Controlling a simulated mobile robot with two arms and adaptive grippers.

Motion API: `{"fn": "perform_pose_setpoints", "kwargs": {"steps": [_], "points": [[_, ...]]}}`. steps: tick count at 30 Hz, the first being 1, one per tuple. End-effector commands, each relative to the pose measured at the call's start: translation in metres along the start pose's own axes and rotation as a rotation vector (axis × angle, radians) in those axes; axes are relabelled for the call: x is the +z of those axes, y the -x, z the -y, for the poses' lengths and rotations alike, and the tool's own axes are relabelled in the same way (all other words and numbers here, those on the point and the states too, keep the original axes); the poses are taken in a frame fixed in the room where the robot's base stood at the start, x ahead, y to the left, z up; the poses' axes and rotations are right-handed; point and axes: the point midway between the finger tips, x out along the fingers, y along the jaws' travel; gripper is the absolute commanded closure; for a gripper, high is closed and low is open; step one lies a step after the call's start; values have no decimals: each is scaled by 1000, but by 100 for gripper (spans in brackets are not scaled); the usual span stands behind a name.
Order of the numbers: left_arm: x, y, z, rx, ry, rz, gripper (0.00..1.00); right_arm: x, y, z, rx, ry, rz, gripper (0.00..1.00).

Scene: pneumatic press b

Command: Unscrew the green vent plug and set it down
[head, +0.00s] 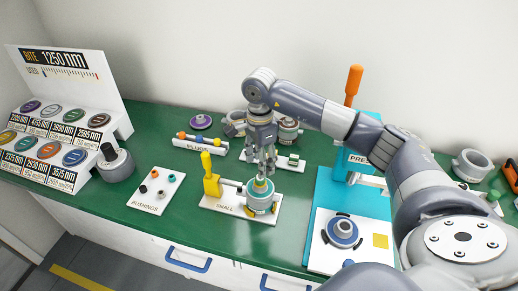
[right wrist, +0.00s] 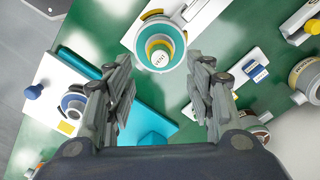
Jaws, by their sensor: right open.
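A grey-green cylinder (head: 261,203) stands on the white plate marked SMALL (head: 225,203). A small green and yellow part (head: 260,183), apparently the vent plug, is at the top of it. In the right wrist view the cylinder's top (right wrist: 160,46) shows from above, with teal and yellow rings around a pale lettered centre. My right gripper (head: 263,168) is above the cylinder, pointing down. Its two fingers (right wrist: 160,95) are spread apart with nothing between them. My left gripper is not in view.
A yellow handle (head: 211,178) rises just left of the cylinder. The blue press (head: 325,218) with an orange lever (head: 353,80) stands to the right. A bushings plate (head: 155,190) and a plugs rack (head: 202,147) lie to the left. Green tabletop is bare between the plates.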

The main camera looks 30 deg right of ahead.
Motion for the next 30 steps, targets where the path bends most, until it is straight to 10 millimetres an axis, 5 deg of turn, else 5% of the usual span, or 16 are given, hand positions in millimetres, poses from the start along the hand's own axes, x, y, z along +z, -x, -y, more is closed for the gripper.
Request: {"fn": "perform_pose_setpoints", "kwargs": {"steps": [12, 23, 30], "points": [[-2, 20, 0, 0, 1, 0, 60, 1, -60, 0, 1, 1, 2, 51], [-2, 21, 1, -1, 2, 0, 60, 1, -68, 0, -2, 1, 2, 51], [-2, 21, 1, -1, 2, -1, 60, 1, -68, 0, -2, 1, 2, 98]]}}
